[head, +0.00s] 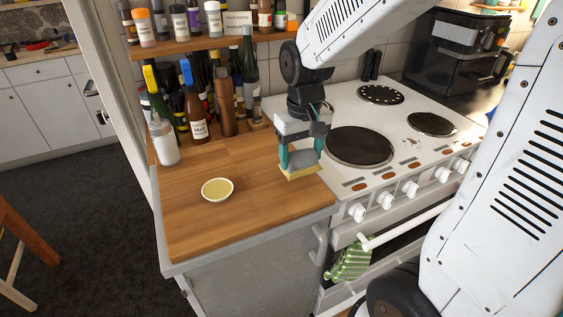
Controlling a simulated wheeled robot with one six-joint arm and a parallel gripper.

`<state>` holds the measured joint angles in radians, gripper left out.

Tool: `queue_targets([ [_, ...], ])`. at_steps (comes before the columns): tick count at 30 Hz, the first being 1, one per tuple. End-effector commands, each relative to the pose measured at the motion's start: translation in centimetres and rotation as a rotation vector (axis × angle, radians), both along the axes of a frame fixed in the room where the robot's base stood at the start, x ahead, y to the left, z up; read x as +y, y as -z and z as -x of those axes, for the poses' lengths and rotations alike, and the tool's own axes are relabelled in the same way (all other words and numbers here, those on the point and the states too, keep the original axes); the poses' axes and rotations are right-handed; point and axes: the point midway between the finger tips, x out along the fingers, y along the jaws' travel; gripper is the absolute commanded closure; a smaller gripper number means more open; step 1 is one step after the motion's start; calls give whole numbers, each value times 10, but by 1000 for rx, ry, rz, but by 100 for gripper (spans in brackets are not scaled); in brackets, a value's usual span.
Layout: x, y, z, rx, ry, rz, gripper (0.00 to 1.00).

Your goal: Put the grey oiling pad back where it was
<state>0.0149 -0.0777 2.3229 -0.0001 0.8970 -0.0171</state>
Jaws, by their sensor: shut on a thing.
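My gripper (301,157) points down over the right part of the wooden worktop, close to the cooker's left edge. Its two teal fingers are shut on the grey oiling pad (299,161). The pad has a grey top and a yellowish lower edge. I cannot tell whether its underside touches the worktop or hangs just above it. A small bowl (217,189) with pale yellow contents stands on the worktop to the left of the gripper, apart from it.
The white cooker (389,117) with dark hotplates adjoins the worktop on the right. Bottles, including a white squeeze bottle (164,143) and a brown bottle (196,110), crowd the worktop's back under a spice shelf (205,43). The worktop (255,222) is clear at the front.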

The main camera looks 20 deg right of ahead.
Motion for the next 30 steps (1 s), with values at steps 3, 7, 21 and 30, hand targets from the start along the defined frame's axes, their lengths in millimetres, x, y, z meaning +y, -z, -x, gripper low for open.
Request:
queue_targets([
  [3, 20, 4, -20, 2, -5, 0, 59],
  [7, 32, 5, -33, 2, -1, 0, 59],
  [21, 35, 41, -36, 1, 2, 0, 59],
  [30, 35, 43, -36, 1, 2, 0, 59],
])
